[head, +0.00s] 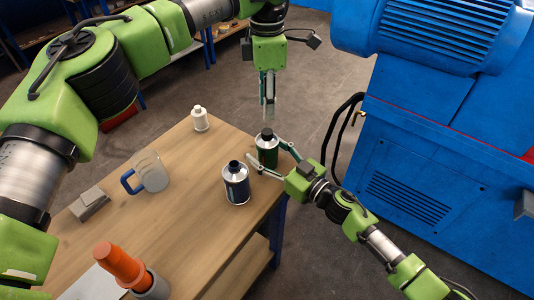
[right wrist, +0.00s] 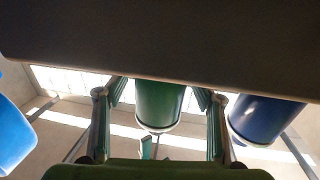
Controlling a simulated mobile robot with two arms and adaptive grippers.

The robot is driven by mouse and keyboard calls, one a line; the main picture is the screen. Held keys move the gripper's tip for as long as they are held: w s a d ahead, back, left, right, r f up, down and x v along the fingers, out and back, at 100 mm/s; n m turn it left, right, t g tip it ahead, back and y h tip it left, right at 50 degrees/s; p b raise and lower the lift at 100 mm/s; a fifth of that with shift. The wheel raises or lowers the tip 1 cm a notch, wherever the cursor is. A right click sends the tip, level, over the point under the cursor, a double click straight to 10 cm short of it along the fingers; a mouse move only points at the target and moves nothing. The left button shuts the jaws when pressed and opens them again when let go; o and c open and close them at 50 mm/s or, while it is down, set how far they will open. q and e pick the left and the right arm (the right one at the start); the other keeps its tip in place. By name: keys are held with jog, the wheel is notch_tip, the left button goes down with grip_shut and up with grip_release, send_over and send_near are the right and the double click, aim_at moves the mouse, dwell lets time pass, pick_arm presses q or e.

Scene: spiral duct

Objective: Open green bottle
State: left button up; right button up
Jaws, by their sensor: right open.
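The green bottle (head: 267,153) stands upright near the right edge of the wooden table, with a black cap (head: 267,133) on top. My right gripper (head: 265,151) is open, with one finger on each side of the bottle. The right wrist view shows the green bottle (right wrist: 158,105) between the two open fingers (right wrist: 160,93), with a gap beside it. My left gripper (head: 269,112) points down just above the cap, apart from it. Its fingers are seen nearly edge-on, so their opening is unclear.
A dark blue bottle (head: 236,185) stands close by, front-left of the green one, and shows in the right wrist view (right wrist: 255,118). A white bottle (head: 200,119), glass mug (head: 152,172), grey blocks (head: 89,203) and orange object (head: 120,264) are further left. A blue machine (head: 430,150) stands right.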

aim_at(267, 131)
grip_shut()
pick_arm(q)
jog(key=m, duration=0.6)
jog(key=shift+s+d+m, duration=0.1)
jog(key=shift+m, duration=0.2)
jog(key=m, duration=0.6)
jog(key=shift+f+m, duration=0.1)
jog(key=shift+m, duration=0.3)
jog(key=shift+f, duration=3.9)
grip_shut()
